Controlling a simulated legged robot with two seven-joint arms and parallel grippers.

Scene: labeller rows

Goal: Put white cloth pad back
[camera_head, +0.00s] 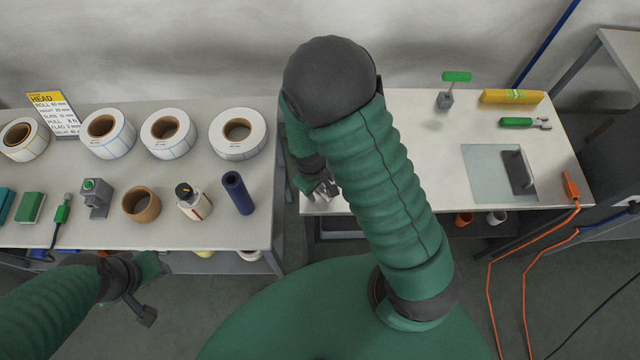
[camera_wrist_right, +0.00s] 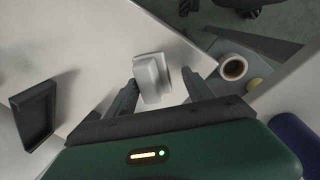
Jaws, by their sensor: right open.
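A small white and pale grey block-like piece, which looks like the white cloth pad (camera_wrist_right: 152,80), lies on the pale table top in the right wrist view. My right gripper (camera_wrist_right: 160,88) is open, with one finger on either side of it; I cannot tell whether they touch it. In the head view my right gripper (camera_head: 322,192) is at the left front edge of the right table, partly hidden by my own arm. My left gripper (camera_head: 147,288) is low at the left, in front of the left table; its jaw state is unclear.
The left table (camera_head: 185,235) holds label rolls (camera_head: 238,133), a blue roll (camera_head: 237,192) and a bottle (camera_head: 193,203). The right table (camera_head: 415,150) has a glassy plate (camera_head: 485,170) and a green-handled tool (camera_head: 520,122). A dark tray (camera_wrist_right: 36,115) shows in the wrist view. A gap separates the tables.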

